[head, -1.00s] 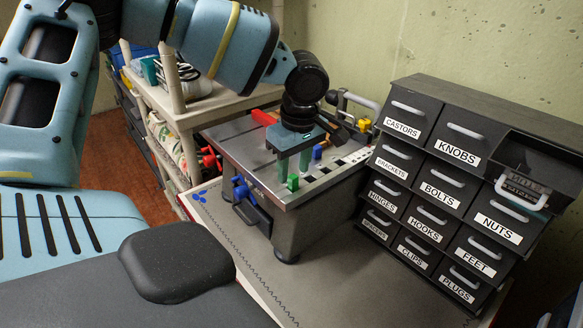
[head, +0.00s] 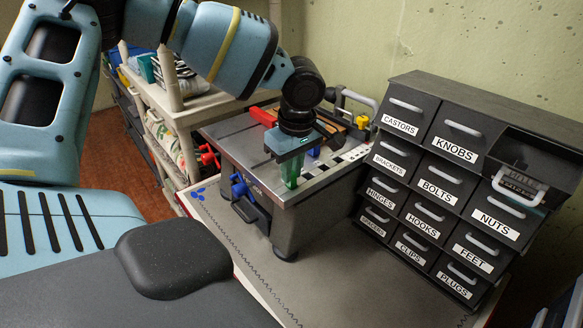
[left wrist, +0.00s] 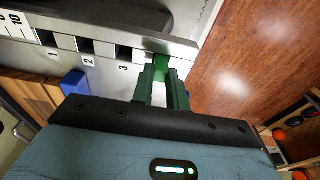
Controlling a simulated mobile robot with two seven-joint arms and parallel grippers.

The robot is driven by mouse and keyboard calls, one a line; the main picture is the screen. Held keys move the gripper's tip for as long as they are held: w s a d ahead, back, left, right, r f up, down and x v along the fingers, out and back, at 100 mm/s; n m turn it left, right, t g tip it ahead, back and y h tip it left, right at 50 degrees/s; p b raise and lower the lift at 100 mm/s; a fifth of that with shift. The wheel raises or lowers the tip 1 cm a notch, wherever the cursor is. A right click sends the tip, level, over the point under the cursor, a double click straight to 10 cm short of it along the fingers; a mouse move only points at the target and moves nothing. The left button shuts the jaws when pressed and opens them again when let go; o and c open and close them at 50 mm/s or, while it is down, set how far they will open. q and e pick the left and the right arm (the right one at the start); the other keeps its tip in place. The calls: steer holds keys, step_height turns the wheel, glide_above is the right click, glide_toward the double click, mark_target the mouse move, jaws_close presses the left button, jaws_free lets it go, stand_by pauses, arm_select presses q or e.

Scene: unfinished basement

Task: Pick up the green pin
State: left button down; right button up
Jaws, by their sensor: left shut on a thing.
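The green pin (left wrist: 161,70) shows in the left wrist view between my fingertips, near the edge of the metal work surface. My left gripper (left wrist: 160,82) is shut on it, with its two green fingers pointing down at the surface. In the head view, my left gripper (head: 291,180) is at the front edge of the metal-topped bench unit (head: 240,140), and its fingers mostly hide the pin. I cannot tell whether the pin is still seated in the surface. My right gripper is not in view.
A blue block (left wrist: 74,83) sits beside my fingers, near numbered slots. It also shows in the head view (head: 314,151). A red tool (head: 264,116) lies at the back. A labelled drawer cabinet (head: 440,180) stands to the right. A blue-handled clamp (head: 240,187) sticks out in front.

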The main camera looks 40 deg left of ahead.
arm_select(q)
steer(key=shift+r, duration=0.1)
